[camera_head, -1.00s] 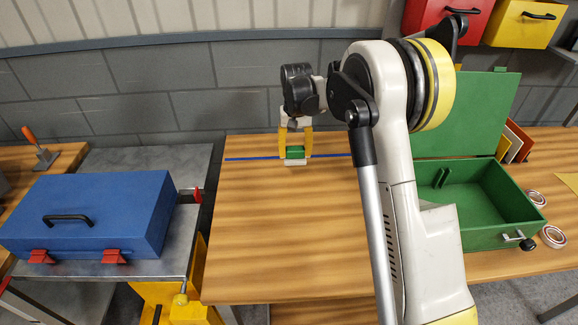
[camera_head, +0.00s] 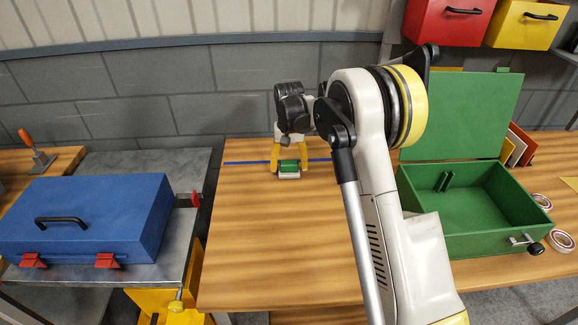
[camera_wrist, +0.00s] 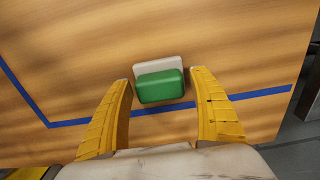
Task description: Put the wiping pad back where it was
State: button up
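The wiping pad (camera_head: 289,168), a green block on a pale base, is at the back of the wooden table, just on the near side of a blue line. In the wrist view the pad (camera_wrist: 160,86) lies ahead between my fingertips. My gripper (camera_head: 289,163) has yellow fingers on either side of the pad. The wrist view shows my gripper (camera_wrist: 161,84) open, with narrow strips of wood visible between each fingertip and the pad. The pad's base appears flat on the table.
The blue line (camera_head: 245,163) is on the wooden table (camera_head: 250,240). An open green case (camera_head: 470,243) stands to the right, with tape rolls beside it. A closed blue case (camera_head: 95,215) sits on a metal table to the left. The table's middle left is clear.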

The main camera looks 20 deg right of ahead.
aim_at(289, 162)
notch_tip(289, 162, up, 12)
jog(key=p, duration=0.4)
jog(key=s+r+t, duration=0.2)
jog(key=s+r, duration=0.6)
jog(key=r, duration=0.1)
jog(key=s+r+n+t, duration=0.15)
jog(key=s+r, duration=0.25)
jog(key=s, duration=0.5)
jog(key=s+f+t, duration=0.2)
jog(key=s, duration=0.7)
jog(key=s+f+t, duration=0.1)
jog(key=s+f, duration=0.1)
jog(key=s, duration=0.7)
jog(key=shift+n+t, duration=0.35)
jog(key=shift+a, duration=0.1)
